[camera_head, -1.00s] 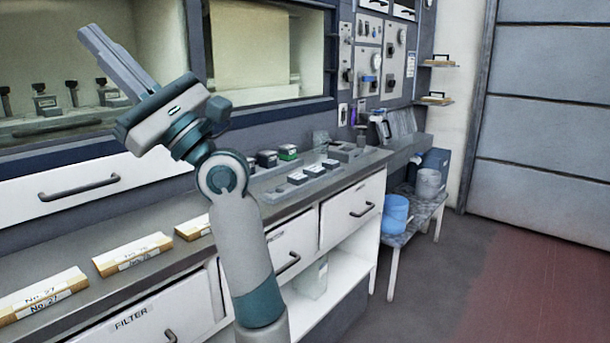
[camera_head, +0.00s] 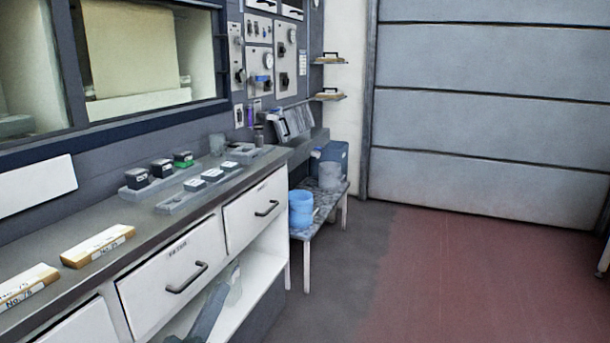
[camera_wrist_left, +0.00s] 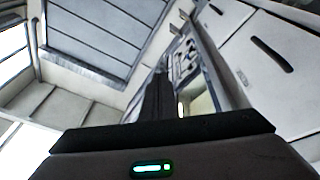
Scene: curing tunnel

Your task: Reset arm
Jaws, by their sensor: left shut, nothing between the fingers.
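The rest of my left arm is out of the head view. My right gripper is in neither view.
The counter (camera_head: 140,220) holds small dark-topped blocks (camera_head: 162,168) and labelled boxes (camera_head: 97,246). Its drawer (camera_head: 172,275) is closed. A low table (camera_head: 325,208) carries a blue bucket (camera_head: 301,209).

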